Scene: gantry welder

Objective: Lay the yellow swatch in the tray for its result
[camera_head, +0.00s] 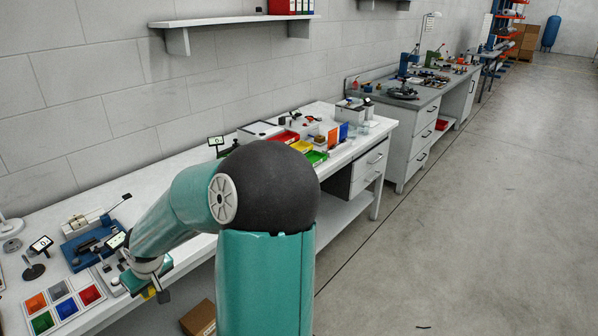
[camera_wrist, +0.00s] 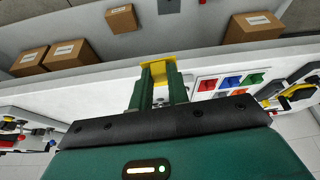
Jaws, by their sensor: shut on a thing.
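My gripper (camera_wrist: 158,82) is shut on the yellow swatch (camera_wrist: 157,68), which shows between the green fingertips in the wrist view. In the head view my gripper (camera_head: 152,291) is at the lower left, near the bench's front edge, with a bit of yellow at its tip. A red tray (camera_head: 284,138), a yellow tray (camera_head: 302,146) and a green tray (camera_head: 316,157) stand in a row farther along the bench, beyond my arm. My arm partly blocks that stretch of bench. Nothing shows which tray matches the swatch's result.
A white sample board (camera_head: 53,312) with coloured squares lies left of my gripper. A blue fixture (camera_head: 92,246) and small displays (camera_head: 41,244) stand behind it. Upright orange and blue pieces (camera_head: 343,131) stand beyond the trays. Cardboard boxes (camera_wrist: 121,18) sit below the bench (camera_wrist: 100,79).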

